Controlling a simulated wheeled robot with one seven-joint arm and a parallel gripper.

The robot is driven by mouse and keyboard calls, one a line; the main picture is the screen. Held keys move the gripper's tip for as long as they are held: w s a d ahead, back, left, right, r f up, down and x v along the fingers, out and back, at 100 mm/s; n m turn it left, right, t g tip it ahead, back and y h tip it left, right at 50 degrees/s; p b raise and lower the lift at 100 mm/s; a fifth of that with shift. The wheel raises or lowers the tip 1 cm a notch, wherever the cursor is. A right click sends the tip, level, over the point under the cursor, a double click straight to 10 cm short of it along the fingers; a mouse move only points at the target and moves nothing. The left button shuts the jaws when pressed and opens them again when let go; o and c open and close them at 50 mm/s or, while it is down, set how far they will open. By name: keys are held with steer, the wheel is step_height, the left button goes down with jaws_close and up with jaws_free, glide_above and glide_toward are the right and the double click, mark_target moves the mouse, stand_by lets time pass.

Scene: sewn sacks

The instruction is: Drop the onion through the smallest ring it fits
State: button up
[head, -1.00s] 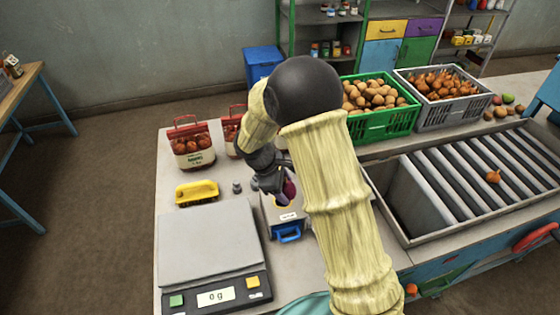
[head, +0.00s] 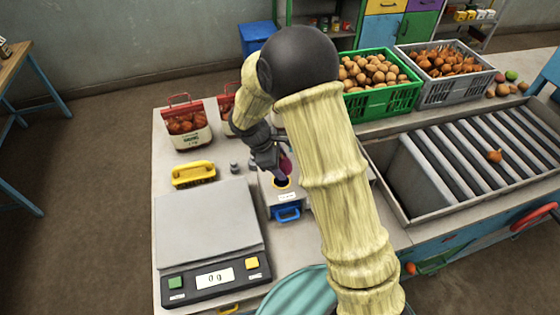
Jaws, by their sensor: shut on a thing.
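My gripper (head: 280,167) is shut on a dark red-purple onion (head: 287,164), which is partly covered by the fingers. The onion is above a small box (head: 270,195) with a dark hole in its top, edged by a yellow ring (head: 283,183). The onion looks a little above and behind this ring; I cannot tell how close it is. The box has a blue handle (head: 287,213) and a white label on its front. My arm covers the area to the right of it, so any other rings there are hidden.
A scale (head: 210,225) reading 0 g stands to the left, with a yellow tray (head: 194,174) and filled sacks (head: 187,125) behind it. A green crate (head: 385,101), a grey crate (head: 455,92) and a roller conveyor (head: 500,170) with one orange onion are to the right.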

steer(key=shift+f+b, duration=1.7)
steer(key=shift+f, duration=0.65)
steer(key=o, duration=1.1)
steer(key=shift+w, duration=0.1)
steer(key=shift+a+r, duration=0.2)
steer(key=shift+r, duration=0.1)
steer(key=b+v, duration=0.2)
steer(key=v, duration=1.4)
steer(key=shift+r, duration=0.3)
steer(key=shift+a, duration=0.15)
